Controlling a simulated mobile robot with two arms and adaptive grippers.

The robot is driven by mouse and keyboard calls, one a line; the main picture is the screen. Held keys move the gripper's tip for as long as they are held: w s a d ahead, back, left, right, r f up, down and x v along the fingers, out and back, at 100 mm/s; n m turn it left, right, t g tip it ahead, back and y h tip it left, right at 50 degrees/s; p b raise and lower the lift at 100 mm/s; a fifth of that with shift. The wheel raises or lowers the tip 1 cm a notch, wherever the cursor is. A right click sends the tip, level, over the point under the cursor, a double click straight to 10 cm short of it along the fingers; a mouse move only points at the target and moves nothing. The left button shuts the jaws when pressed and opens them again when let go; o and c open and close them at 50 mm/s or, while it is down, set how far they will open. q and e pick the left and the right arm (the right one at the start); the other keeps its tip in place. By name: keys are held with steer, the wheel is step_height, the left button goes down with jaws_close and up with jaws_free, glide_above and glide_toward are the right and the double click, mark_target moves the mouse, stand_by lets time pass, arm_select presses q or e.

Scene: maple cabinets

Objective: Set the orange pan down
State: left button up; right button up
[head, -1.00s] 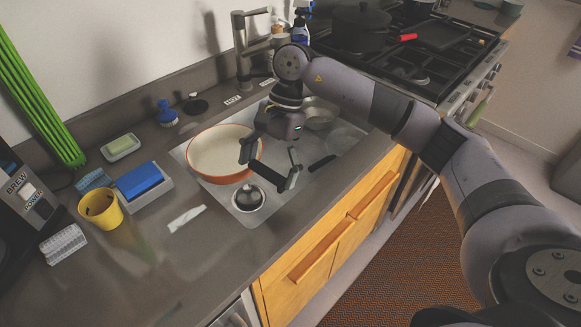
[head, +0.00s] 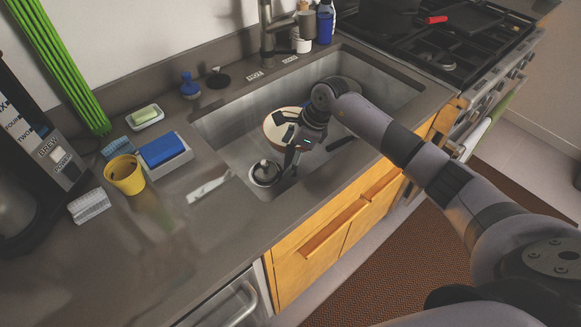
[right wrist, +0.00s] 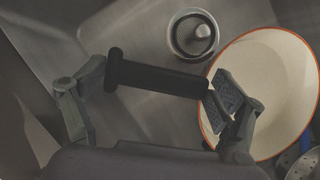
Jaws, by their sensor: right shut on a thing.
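The orange pan (head: 272,132) has a cream inside and an orange rim. It is inside the sink basin (head: 228,150) in the head view, partly hidden by my right gripper (head: 289,144). In the right wrist view the pan (right wrist: 265,75) is at the right. A black handle (right wrist: 155,78) lies between the fingers of my right gripper (right wrist: 152,84), and the gripper is shut on it. Whether the pan's underside touches the basin floor cannot be told. My left gripper is not in view.
The drain (head: 265,173) is left of the gripper. A yellow cup (head: 125,176) and a blue sponge (head: 162,149) stand on the left counter. The stove (head: 440,50) is at the right.

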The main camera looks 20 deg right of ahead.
step_height(320, 180, down, 3)
steer(key=shift+r, duration=0.1)
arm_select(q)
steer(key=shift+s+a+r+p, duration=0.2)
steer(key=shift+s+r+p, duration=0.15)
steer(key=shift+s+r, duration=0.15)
arm_select(e)
step_height(320, 180, down, 4)
steer(key=shift+w+f, duration=0.1)
steer(key=shift+f+b, duration=0.6)
steer(key=shift+b, duration=0.05)
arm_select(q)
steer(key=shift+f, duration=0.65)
arm_select(e)
steer(key=o, duration=1.2)
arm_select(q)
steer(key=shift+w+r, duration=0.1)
arm_select(e)
steer(key=shift+r, duration=0.1)
